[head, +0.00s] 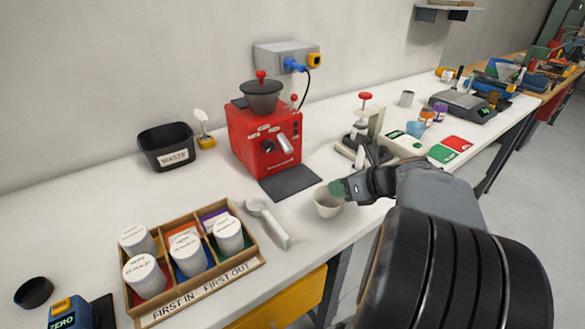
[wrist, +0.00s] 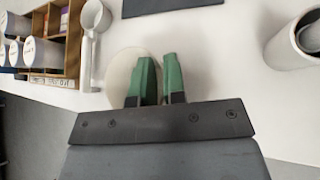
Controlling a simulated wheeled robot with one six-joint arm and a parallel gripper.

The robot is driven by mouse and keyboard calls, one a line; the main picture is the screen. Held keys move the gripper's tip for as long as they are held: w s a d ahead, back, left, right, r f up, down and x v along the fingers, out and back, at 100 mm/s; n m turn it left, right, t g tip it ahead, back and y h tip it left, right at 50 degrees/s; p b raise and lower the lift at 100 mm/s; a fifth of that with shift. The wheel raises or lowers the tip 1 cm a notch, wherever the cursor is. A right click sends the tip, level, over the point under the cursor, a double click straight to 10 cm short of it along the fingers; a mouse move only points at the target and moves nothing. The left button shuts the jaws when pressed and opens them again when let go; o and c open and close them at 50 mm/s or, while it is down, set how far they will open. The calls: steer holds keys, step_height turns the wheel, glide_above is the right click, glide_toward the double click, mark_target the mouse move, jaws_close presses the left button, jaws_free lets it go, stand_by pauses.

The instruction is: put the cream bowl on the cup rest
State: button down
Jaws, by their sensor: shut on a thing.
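The cream bowl (head: 327,205) is upright near the front edge of the white counter, right of the white scoop. My gripper (head: 342,189) reaches in from the right, its green fingertips at the bowl's right rim. In the wrist view the green fingers (wrist: 160,78) are shut on the rim of the bowl (wrist: 120,68) and partly cover it. I cannot tell whether the bowl touches the counter. A dark flat plate (head: 290,183), which looks like the cup rest, lies in front of the red machine (head: 262,135), bare, behind and left of the bowl.
The white scoop (head: 268,222) lies left of the bowl, beside a wooden tray (head: 205,285) of jars. A lever press (head: 362,125) stands behind right. A black waste bin (head: 168,148) is at the back left. Counter between bowl and plate is clear.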

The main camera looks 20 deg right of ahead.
steer(key=w, duration=0.4)
steer(key=w+a, duration=0.1)
steer(key=w, duration=0.3)
steer(key=w+a, duration=0.1)
steer(key=w, duration=0.3)
steer(key=shift+w+a, duration=0.1)
steer(key=shift+a, duration=0.15)
steer(key=w, duration=0.2)
steer(key=w+f, duration=0.1)
steer(key=w, duration=0.1)
steer(key=shift+w+a, duration=0.1)
steer(key=shift+a, duration=0.3)
steer(key=shift+f+b, duration=0.25)
steer(key=shift+b, duration=0.05)
steer(key=shift+f, duration=0.1)
steer(key=c, duration=1.2)
jaws_free()
steer(key=shift+o, duration=0.2)
steer(key=p+v, duration=0.1)
steer(key=v, duration=1.1)
steer(key=shift+p, duration=0.35)
